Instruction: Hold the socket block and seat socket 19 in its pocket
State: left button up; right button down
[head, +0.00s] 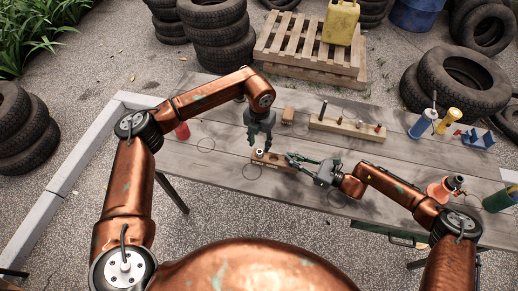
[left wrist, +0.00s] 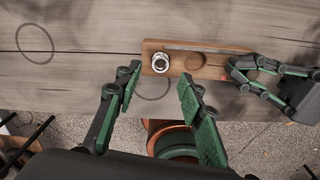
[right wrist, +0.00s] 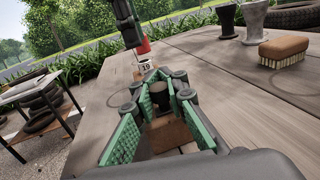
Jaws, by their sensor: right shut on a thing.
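The socket block (head: 270,158) is a long brown wooden block on the table; its bare top also shows in the left wrist view (left wrist: 205,66). Socket 19 (left wrist: 160,62) is a short silver ring at the block's left end. Its "19" mark shows in the right wrist view (right wrist: 146,67). I cannot tell how deep it sits. My left gripper (left wrist: 157,92) is open and empty, pointing down at the socket, which appears between its fingers. In the head view the left gripper (head: 259,141) is just behind the block. My right gripper (head: 291,160) is shut on the block's right end.
A wooden rack (head: 347,126) with several upright pieces stands behind the block, beside a brush (right wrist: 284,50). A red cup (head: 182,131) is at the left.

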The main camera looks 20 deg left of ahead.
aim_at(260, 152)
pick_arm(q)
notch_tip(260, 152, up, 7)
dwell(0.3)
jog(key=shift+f, duration=0.1)
pick_arm(e)
jog(key=c, duration=1.8)
grip_release()
jog(key=shift+c, duration=0.2)
jog(key=shift+d, duration=0.1)
